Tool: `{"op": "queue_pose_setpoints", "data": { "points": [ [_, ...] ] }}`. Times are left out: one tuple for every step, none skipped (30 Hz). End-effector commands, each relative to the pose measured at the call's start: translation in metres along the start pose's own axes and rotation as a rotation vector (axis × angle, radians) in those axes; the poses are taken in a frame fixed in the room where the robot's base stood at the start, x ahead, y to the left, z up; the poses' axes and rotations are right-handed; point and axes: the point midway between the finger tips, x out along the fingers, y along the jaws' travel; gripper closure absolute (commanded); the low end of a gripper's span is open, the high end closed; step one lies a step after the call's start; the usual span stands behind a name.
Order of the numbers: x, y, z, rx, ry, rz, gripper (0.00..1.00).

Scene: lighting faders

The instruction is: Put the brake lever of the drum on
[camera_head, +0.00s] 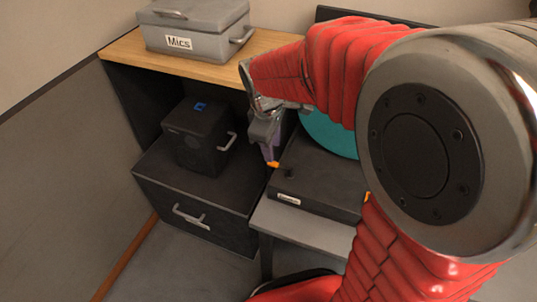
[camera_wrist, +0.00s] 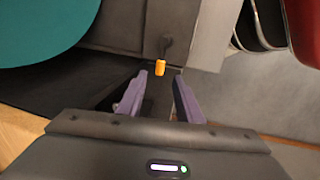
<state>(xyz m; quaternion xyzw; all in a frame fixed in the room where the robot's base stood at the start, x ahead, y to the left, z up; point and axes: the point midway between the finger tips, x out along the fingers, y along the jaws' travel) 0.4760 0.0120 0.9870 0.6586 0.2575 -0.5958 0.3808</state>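The brake lever is dark with an orange tip (camera_head: 273,164). It stands on a black box (camera_head: 315,185) with a white label, beside a large teal disc (camera_head: 330,135) that looks like the drum. In the wrist view the lever's orange tip (camera_wrist: 160,68) is just beyond and between my fingertips, and the teal disc (camera_wrist: 40,30) is at upper left. My gripper (camera_wrist: 160,78) is open and empty, its two purple fingers spread apart. In the head view my gripper (camera_head: 270,156) is close to the orange tip. My arm hides much of the disc and box.
A grey case (camera_head: 195,45) labelled Mics sits on a wooden shelf top (camera_head: 118,47) at upper left. A small dark box (camera_head: 195,150) with a handle stands on a black drawer unit (camera_head: 190,205). A grey table edge (camera_head: 310,230) lies below the black box.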

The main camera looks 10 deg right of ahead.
Motion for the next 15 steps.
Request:
{"op": "queue_pose_setpoints", "data": {
  "points": [
    [0.009,-0.001,0.001,0.000,-0.003,-0.003,0.67],
    [0.014,-0.001,0.001,0.000,-0.003,-0.003,0.67],
    [0.020,-0.001,0.001,0.000,-0.003,-0.003,0.67],
    [0.024,0.000,0.001,0.000,-0.002,-0.002,0.67],
    [0.029,0.000,0.001,0.000,-0.003,-0.002,0.67],
    [0.035,0.000,0.001,0.000,-0.004,-0.003,0.67],
    [0.040,0.000,0.001,0.000,-0.003,-0.002,0.67],
    [0.044,-0.001,0.001,0.000,-0.004,-0.003,0.67],
    [0.050,-0.001,0.001,0.000,-0.003,-0.002,0.67],
    [0.054,0.000,0.001,0.000,-0.003,-0.002,0.67],
    [0.057,0.000,0.001,0.000,-0.003,-0.002,0.67],
    [0.061,0.000,0.001,0.000,-0.002,-0.001,0.67],
    [0.064,0.000,0.000,0.000,-0.002,-0.001,0.67],
    [0.066,0.000,0.001,0.001,-0.002,-0.001,0.67],
    [0.069,0.000,0.001,0.001,-0.002,-0.001,0.67]
  ]
}}
